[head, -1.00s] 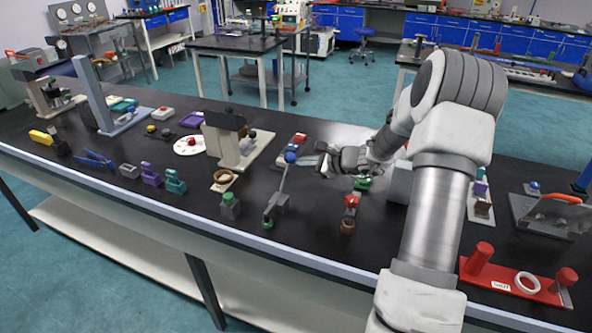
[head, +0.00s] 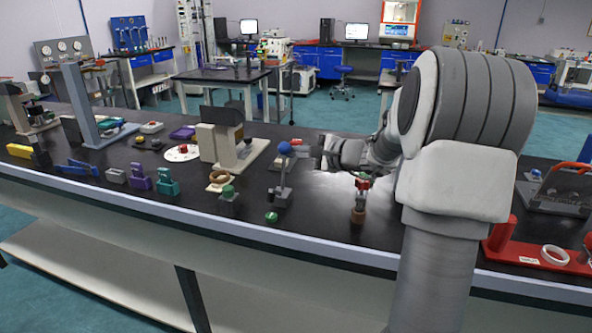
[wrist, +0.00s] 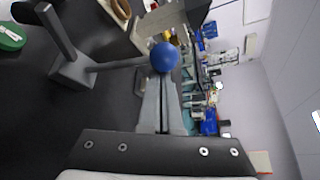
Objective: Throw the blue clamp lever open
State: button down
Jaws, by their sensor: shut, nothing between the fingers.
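The clamp lever is a thin grey rod with a blue ball knob (head: 285,148). It stands up from a small grey base (head: 279,198) on the black bench and looks close to upright in the head view. In the wrist view the blue ball (wrist: 165,57) sits at the tips of my fingers, with the rod running left to the grey base (wrist: 70,72). My gripper (head: 304,151) is shut and empty, just right of the ball. In the wrist view its closed fingertips (wrist: 162,78) partly overlap the ball's edge; I cannot tell whether they touch.
A green disc (head: 271,216) lies in front of the lever base. A green-topped block (head: 229,201) stands to its left and a red-topped post (head: 360,199) to its right. A beige machine (head: 207,145) stands behind left. A red rack (head: 520,252) is at the right.

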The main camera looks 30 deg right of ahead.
jog(key=shift+s+a+r+b, duration=0.15)
jog(key=shift+s+a+b, duration=0.5)
jog(key=shift+b, duration=0.25)
jog(key=shift+s+a+r+b, duration=0.1)
jog(key=shift+s+a+b, duration=0.55)
jog(key=shift+b, duration=0.2)
jog(key=shift+s, duration=0.1)
